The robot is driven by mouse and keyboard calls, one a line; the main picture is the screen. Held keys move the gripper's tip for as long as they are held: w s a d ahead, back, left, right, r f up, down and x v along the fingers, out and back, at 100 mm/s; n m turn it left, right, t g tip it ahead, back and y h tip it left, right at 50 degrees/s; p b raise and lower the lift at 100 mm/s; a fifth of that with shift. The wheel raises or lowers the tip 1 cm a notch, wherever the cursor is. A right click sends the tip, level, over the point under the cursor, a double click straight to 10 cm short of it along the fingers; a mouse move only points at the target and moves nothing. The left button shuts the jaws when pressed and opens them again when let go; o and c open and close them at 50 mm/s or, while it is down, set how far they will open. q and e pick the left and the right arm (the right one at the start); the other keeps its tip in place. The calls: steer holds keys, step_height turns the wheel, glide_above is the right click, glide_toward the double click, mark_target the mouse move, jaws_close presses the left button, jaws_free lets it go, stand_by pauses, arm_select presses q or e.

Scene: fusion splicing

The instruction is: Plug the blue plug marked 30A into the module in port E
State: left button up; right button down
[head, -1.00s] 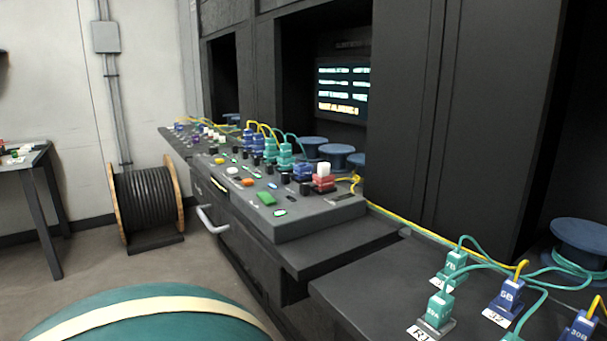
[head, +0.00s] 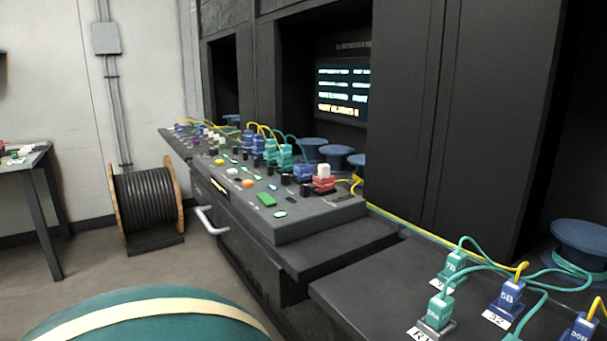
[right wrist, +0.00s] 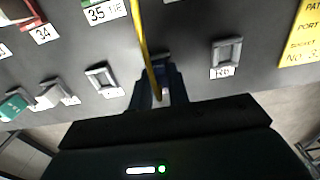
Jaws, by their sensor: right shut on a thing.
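In the right wrist view my right gripper (right wrist: 160,92) is shut on a blue plug (right wrist: 157,72) with a yellow cable rising from it. The plug is mostly hidden by the fingers and cable, and its marking cannot be read. It is at the panel between two grey sockets; I cannot tell whether it is seated or held just above. In the head view the console (head: 300,222) carries several blue and green plugs (head: 285,157), too small to read. I cannot make out port E. My left gripper is not in view.
Empty grey sockets (right wrist: 227,54) flank the held plug. A yellow note (right wrist: 302,35) lies at the upper right. On the right bench (head: 375,290) stand green plugs (head: 438,309) and blue plugs (head: 507,296) with loose cables. A cable drum (head: 148,205) stands on the floor.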

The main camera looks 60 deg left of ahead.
steer(key=shift+r, duration=0.2)
steer(key=shift+r+p, duration=1.65)
steer(key=shift+r, duration=1.15)
